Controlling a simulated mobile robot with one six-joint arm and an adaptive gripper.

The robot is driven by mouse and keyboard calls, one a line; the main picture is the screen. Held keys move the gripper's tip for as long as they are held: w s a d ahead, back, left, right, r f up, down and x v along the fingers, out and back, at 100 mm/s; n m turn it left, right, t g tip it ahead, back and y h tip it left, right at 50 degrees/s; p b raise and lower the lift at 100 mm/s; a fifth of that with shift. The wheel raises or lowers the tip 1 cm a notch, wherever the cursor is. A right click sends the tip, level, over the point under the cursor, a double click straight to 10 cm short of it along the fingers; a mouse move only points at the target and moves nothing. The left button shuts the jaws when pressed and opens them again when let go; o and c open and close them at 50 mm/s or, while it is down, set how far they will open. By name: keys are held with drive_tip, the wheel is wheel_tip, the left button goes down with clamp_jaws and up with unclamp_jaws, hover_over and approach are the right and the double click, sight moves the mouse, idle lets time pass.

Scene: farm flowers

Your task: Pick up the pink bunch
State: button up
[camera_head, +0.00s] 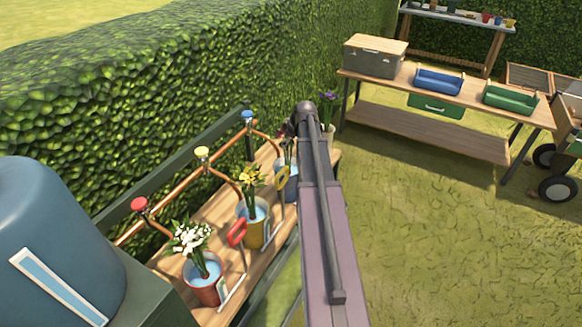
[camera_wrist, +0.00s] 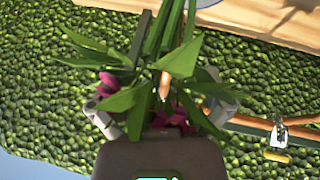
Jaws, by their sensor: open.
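The pink bunch shows close up in the wrist view, with dark pink blooms (camera_wrist: 178,118) low in the picture and green leaves and stems rising above them. My gripper (camera_wrist: 160,108) is open, with one finger on each side of the bunch. Whether the fingers touch it cannot be told. In the camera_head view my arm hides the gripper and most of this area. A blue pot (camera_head: 284,184) with partly hidden flowers stands on the wooden bench beside my arm.
A red pot (camera_head: 204,292) of white flowers and a yellow pot (camera_head: 252,232) of yellow flowers stand on the bench (camera_head: 215,215). A copper pipe with coloured taps runs behind them, before a hedge (camera_head: 200,100). A worktable (camera_head: 450,125) stands at right; grass between is clear.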

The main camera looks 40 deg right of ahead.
idle(0.6)
drive_tip(key=c, duration=0.9)
